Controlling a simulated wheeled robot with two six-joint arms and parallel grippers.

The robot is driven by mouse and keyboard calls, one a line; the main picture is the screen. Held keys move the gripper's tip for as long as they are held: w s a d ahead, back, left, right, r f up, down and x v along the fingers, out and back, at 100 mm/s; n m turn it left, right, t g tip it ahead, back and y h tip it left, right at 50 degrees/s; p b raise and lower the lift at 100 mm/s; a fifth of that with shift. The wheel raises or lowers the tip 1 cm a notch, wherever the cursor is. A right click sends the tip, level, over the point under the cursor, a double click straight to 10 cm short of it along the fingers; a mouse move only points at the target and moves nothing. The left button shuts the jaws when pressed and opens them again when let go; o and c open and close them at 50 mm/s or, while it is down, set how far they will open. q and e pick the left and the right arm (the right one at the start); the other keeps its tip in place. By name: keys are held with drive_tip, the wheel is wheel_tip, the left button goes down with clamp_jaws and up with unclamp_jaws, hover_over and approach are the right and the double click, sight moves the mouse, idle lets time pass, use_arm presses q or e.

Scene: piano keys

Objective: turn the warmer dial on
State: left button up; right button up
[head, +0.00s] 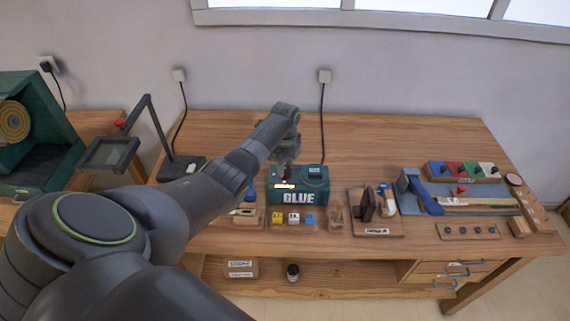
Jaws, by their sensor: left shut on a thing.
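The glue warmer (308,197) is a dark green box with the word GLUE on its front, standing on the workbench in the middle of the head view. A small pale, glowing strip (284,186) shows just below the fingertips. My right gripper is out of view.
Yellow, white and blue small blocks (292,218) stand before the warmer. A desk lamp (112,152) is at left, a wooden stand (374,226) and a blue-grey tool board (411,202) at right. The bench behind the warmer is mostly clear.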

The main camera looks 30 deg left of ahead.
use_arm(q)
drive_tip(key=shift+w+r+m, duration=0.1)
drive_tip(key=shift+m, duration=1.1)
drive_tip(key=o, duration=1)
wheel_tip(320, 180, up, 17)
drive_tip(key=shift+r, duration=0.2)
